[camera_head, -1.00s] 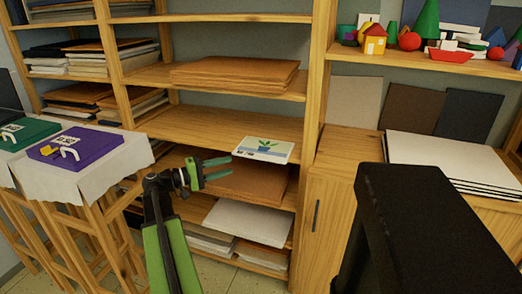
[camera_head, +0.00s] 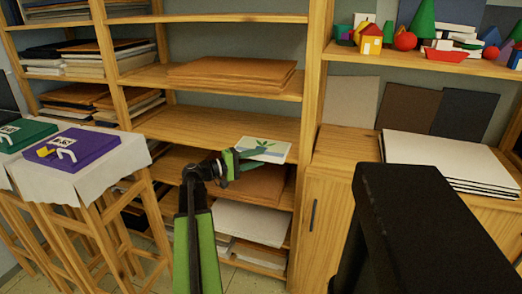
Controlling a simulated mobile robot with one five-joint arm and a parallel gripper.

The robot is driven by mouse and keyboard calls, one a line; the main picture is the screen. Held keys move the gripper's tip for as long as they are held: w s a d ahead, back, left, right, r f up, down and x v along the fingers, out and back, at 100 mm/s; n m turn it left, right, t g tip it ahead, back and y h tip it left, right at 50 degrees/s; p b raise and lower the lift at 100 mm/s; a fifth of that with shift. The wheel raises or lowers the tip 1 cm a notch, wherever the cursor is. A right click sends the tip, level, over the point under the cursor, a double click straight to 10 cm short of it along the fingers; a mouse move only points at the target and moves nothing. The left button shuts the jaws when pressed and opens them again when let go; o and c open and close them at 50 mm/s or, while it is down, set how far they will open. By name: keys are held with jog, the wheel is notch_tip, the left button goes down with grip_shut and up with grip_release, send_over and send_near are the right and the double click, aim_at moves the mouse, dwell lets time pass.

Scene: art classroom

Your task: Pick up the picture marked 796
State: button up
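A small picture (camera_head: 272,147) with a green plant on a pale ground lies on the shelf, its front edge at the shelf's front. No number can be read on it at this size. My gripper (camera_head: 262,159) is at the picture's front left edge. Its green fingers look apart, one over the picture's near part and one lower, below the edge. Whether they touch the picture cannot be told. The fingers hide part of its lower left.
The wooden shelf (camera_head: 200,125) has free room left of the picture. Brown boards (camera_head: 232,72) lie above it, and pale sheets (camera_head: 245,222) lie below. A cabinet (camera_head: 330,205) stands right. Purple (camera_head: 82,150) and green (camera_head: 22,134) boxes rest on cloth-covered stands at left.

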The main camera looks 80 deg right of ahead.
grip_shut()
dwell(0.3)
jog(key=shift+r, duration=0.1)
notch_tip(320, 180, up, 10)
jog(key=p, duration=1)
jog(key=shift+w, duration=0.1)
